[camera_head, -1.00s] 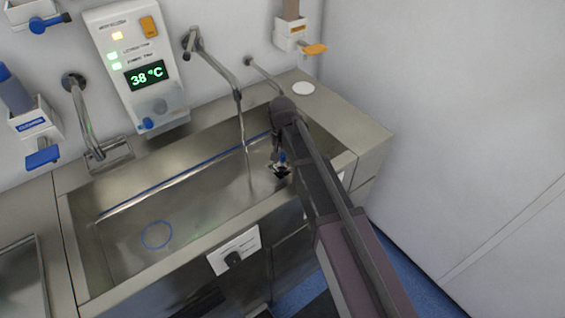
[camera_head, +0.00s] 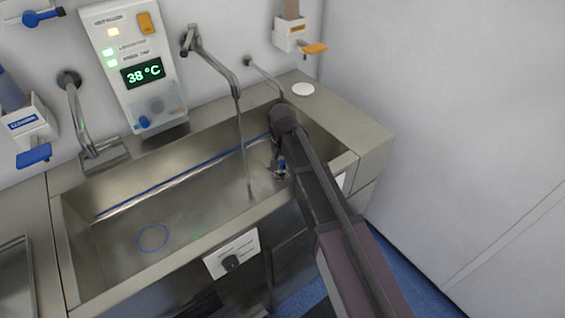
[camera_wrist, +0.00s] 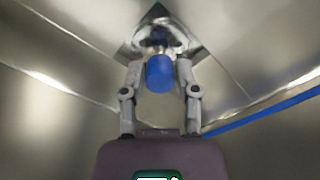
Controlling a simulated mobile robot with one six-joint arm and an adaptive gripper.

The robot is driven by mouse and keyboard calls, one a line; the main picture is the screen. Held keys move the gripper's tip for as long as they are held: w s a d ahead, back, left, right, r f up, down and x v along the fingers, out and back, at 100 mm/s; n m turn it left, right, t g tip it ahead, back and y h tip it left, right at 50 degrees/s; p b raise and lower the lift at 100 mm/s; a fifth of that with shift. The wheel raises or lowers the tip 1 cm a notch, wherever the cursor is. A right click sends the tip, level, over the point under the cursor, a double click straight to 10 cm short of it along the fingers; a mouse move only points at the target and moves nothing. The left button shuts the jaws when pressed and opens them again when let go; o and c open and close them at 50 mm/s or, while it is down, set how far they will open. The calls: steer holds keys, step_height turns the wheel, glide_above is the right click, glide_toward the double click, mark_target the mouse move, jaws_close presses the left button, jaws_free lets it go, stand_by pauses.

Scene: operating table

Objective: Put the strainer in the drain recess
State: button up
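The strainer (camera_wrist: 158,40) is a shiny metal piece with a blue knob (camera_wrist: 161,73). My gripper (camera_wrist: 160,60) has its two fingers closed in on either side of it, with the knob between them. In the head view the gripper (camera_head: 279,160) reaches down into the right end of the sink, and the strainer's blue part (camera_head: 282,166) shows small there, close to the basin floor. Dark edges of the drain recess (camera_wrist: 157,12) show around the strainer in the wrist view. The strainer covers most of it, and I cannot tell whether it is seated.
The steel sink basin (camera_head: 105,262) has a blue ring (camera_head: 153,237) on its floor at left. A tap (camera_head: 215,65) runs water just left of my gripper. A panel reading 38 °C (camera_head: 140,72) and dispensers are on the wall. A white disc (camera_head: 302,89) lies on the back-right rim.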

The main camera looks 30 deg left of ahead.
mark_target(282, 162)
steer(key=shift+o, duration=0.9)
steer(key=shift+r, duration=0.15)
step_height(282, 162, up, 12)
steer(key=p, duration=1.2)
steer(key=shift+r, duration=0.15)
steer(key=shift+d+p, duration=0.15)
steer(key=shift+p, duration=0.15)
